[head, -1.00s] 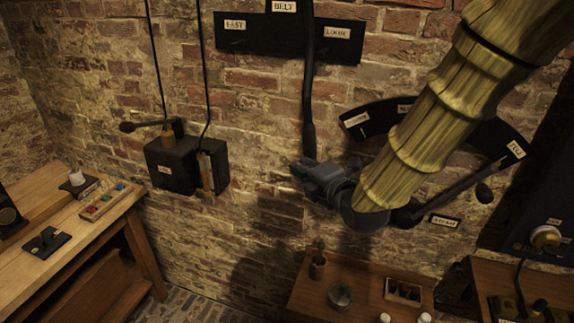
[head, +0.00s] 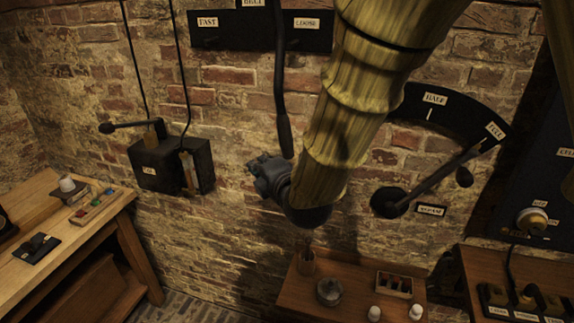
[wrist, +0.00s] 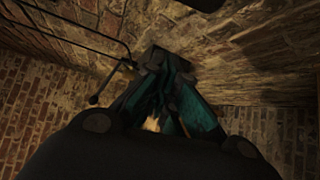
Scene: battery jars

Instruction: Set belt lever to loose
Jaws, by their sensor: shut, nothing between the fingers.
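The belt lever (head: 281,85) is a long black bar with a thicker grip at its lower end. It hangs almost straight down from a black plate (head: 213,36) labelled FAST at left and LOOSE at right, under the BELT label at the picture's top edge. Its grip hangs between the two labels. My gripper (head: 257,168) is shut and empty, just below and left of the grip's lower end. I see a small gap, but depth is hard to judge.
A black wall box (head: 170,165) with a side lever is at left. A steam lever (head: 430,190) with a curved scale is at right of my arm. A small wooden table (head: 345,300) below holds jars; a wooden bench (head: 70,235) stands at left.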

